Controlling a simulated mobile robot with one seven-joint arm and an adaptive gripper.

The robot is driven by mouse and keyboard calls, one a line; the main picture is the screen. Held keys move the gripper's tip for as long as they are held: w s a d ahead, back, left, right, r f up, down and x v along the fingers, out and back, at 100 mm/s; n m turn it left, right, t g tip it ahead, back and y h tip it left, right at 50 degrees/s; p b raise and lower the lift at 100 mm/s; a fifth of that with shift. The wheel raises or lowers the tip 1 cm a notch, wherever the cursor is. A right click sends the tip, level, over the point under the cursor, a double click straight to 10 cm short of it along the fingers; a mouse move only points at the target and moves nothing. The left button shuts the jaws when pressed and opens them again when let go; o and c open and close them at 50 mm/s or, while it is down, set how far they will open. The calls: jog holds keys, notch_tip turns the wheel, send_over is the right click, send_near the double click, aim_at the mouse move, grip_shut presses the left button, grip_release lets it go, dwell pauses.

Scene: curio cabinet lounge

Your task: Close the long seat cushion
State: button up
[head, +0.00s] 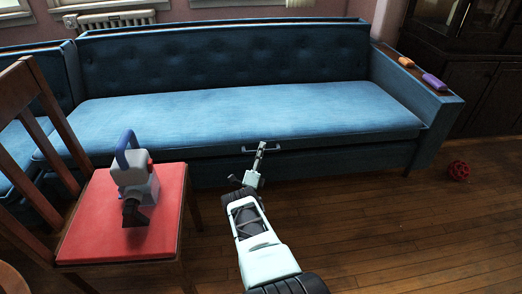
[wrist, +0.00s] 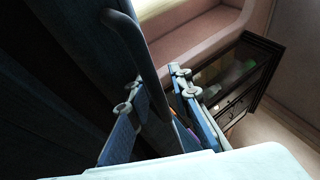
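The long seat cushion (head: 240,112) is the wide blue seat of the sofa in the head view. It looks flat or nearly flat, with a dark line beneath its front edge. A slim bar handle (head: 277,149) is on its front. My gripper (head: 262,147) reaches up to this handle from the floor side. In the wrist view, a dark curved bar (wrist: 125,34), likely the handle, runs down toward my gripper (wrist: 157,80). The two fingers stand apart with a blue surface showing between them. I cannot tell whether they touch the bar.
A wooden chair with a red seat (head: 172,228) stands at left, holding a grey and blue device (head: 134,187). Orange (head: 406,62) and purple (head: 434,81) items lie on the right armrest. A red ball (head: 458,170) is on the floor. The right floor is mostly clear.

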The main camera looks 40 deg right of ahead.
jog(key=shift+o, duration=1.3)
jog(key=shift+r, duration=0.15)
jog(key=shift+o, duration=0.4)
jog(key=shift+r, duration=0.15)
jog(key=shift+w+r, duration=0.1)
jog(key=v, duration=1.2)
jog(key=shift+f, duration=0.45)
